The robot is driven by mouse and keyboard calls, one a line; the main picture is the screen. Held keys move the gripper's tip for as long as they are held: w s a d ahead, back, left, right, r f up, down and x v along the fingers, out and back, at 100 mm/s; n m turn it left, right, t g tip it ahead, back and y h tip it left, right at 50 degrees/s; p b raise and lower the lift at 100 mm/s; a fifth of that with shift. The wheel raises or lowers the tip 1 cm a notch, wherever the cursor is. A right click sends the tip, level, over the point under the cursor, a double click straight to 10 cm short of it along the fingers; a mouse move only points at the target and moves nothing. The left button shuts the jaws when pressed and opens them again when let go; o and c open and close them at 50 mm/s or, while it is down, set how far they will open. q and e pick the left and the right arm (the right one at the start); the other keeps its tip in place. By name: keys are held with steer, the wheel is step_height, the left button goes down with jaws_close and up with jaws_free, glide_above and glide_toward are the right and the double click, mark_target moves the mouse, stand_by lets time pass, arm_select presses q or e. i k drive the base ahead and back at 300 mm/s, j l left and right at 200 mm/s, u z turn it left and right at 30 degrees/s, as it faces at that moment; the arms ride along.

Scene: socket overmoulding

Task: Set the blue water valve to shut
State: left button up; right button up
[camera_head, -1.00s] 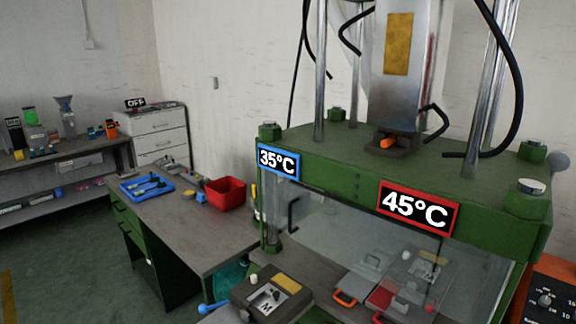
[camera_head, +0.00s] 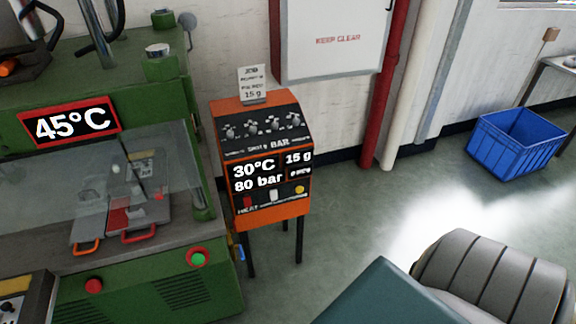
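A small blue piece (camera_head: 240,250) shows low beside the right side of the green press (camera_head: 160,290), partly hidden behind a leg of the orange control box. I cannot tell whether it is the blue water valve or how its handle is turned. No other part that could be the valve shows clearly. Neither of my grippers is in view.
The orange control box (camera_head: 222,205) stands on black legs right of the press and reads 30°C and 80 bar. A red pipe (camera_head: 386,95) runs down the wall. A blue crate (camera_head: 515,145) lies at right. Open floor (camera_head: 345,240) lies between.

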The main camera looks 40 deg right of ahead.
mark_target(236, 247)
steer(key=z, duration=0.85)
